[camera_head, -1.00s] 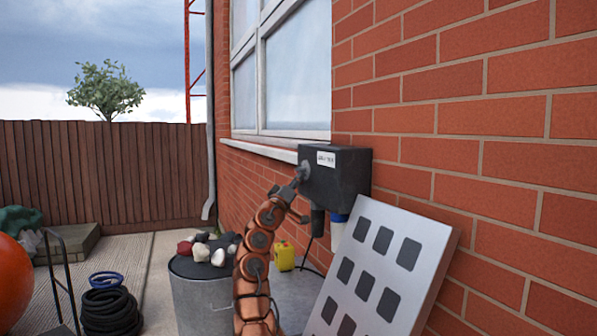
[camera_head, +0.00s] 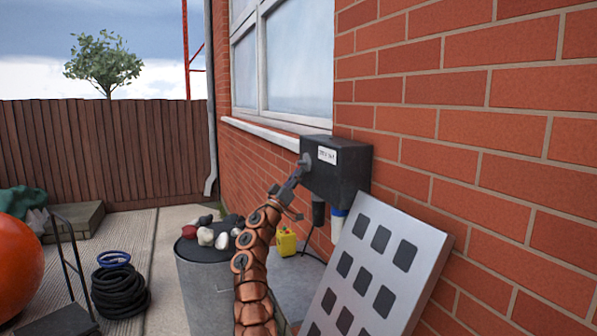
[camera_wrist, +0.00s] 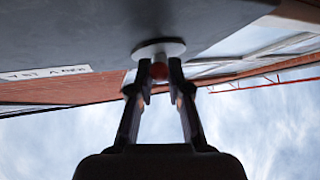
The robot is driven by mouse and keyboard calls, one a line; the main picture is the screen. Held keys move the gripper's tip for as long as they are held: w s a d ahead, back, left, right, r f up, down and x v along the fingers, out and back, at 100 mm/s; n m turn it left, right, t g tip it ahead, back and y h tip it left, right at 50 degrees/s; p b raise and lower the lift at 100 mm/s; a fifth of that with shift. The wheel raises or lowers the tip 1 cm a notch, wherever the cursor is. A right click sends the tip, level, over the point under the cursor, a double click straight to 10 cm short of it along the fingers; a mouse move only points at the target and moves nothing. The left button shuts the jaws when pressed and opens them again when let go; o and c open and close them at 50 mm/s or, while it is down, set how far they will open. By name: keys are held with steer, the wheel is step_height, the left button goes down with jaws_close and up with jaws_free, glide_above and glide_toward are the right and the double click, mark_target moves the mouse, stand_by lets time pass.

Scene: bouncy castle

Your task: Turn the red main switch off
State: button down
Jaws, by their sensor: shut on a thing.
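A dark grey electrical box (camera_head: 345,177) with a white label is fixed to the brick wall, right of the window. My gripper (camera_head: 303,164) reaches up to the left face of this box. In the wrist view my gripper (camera_wrist: 158,72) has its two fingers closed in on a small red switch (camera_wrist: 158,70) in front of a pale round disc (camera_wrist: 158,48). The disc sits against the box's dark face (camera_wrist: 105,35). The fingers hide much of the switch, and its turned position cannot be told.
A light panel with dark squares (camera_head: 372,265) leans on the wall below the box. A metal bin (camera_head: 200,285) topped with stones, a yellow canister (camera_head: 287,242), a black hose coil (camera_head: 120,292) and an orange ball (camera_head: 18,270) stand around. Paving shows between hose and bin.

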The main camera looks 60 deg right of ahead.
steer(key=shift+m+g+p, duration=0.35)
steer(key=shift+m+g, duration=0.35)
steer(key=shift+m, duration=0.1)
steer(key=c, duration=1.1)
jaws_free()
steer(key=shift+f, duration=0.1)
steer(key=v, duration=1.1)
steer(key=shift+a+f, duration=0.3)
